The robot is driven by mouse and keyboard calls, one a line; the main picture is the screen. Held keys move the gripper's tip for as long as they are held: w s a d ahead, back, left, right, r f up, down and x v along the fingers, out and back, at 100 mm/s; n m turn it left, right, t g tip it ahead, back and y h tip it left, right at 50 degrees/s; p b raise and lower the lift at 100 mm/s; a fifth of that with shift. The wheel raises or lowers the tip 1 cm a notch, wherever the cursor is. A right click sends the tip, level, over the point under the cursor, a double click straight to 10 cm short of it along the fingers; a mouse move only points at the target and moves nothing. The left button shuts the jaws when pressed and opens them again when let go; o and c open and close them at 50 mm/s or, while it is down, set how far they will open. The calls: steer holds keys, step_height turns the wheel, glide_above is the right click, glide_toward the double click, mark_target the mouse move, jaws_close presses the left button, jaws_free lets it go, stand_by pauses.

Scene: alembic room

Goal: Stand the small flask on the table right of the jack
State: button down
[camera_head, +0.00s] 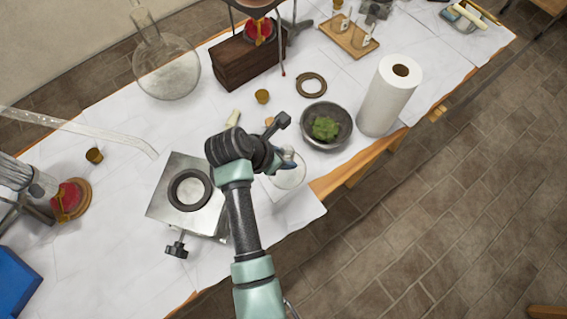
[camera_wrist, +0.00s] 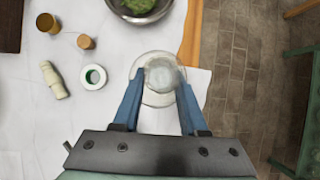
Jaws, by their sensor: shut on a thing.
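The small flask (camera_wrist: 160,96) is clear round glass, seen from above between the two blue fingers of my gripper (camera_wrist: 161,78) in the wrist view. My gripper (camera_head: 287,160) is shut on it. In the head view the flask (camera_head: 290,177) shows partly behind the gripper, over the white-covered table (camera_head: 330,72), near its front edge. I cannot tell whether its base touches the table. The jack (camera_head: 160,203) is a metal platform with a black ring (camera_head: 190,190) on top and a black knob in front. It stands left of the flask, with a gap between.
A grey bowl of green moss (camera_head: 306,132) and a paper towel roll (camera_head: 388,100) stand behind and right of the flask. A white ring with a green centre (camera_wrist: 93,77), a pale stopper-like piece (camera_wrist: 53,80) and small brown cups (camera_wrist: 47,23) lie left of it. The table edge (camera_head: 335,180) is close on the right.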

steer(key=shift+f, duration=2.4)
steer(key=shift+f, duration=0.1)
steer(key=shift+c, duration=2.2)
jaws_free()
